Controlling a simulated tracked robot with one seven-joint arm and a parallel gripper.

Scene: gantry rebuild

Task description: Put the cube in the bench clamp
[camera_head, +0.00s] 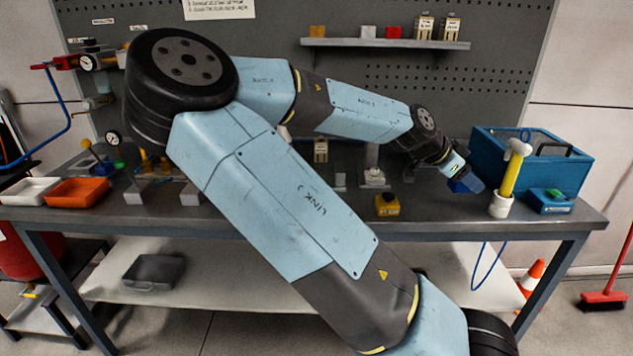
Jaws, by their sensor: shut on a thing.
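My gripper (459,178) is at the end of my arm, over the right part of the bench (430,222) and just left of the blue toolbox. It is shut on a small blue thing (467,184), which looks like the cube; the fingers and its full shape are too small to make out. I cannot pick out the bench clamp for sure. A grey upright fixture (374,178) stands left of my gripper, partly behind my arm. Two pale metal blocks (135,196) (190,194) stand at the bench's left, partly hidden by my arm.
The blue toolbox (565,165), a yellow-handled mallet (510,178) and a small blue box (549,203) crowd the right end. A yellow box with a black knob (387,206) sits front centre. Trays (76,192) lie left. A shelf (385,44) holds small blocks.

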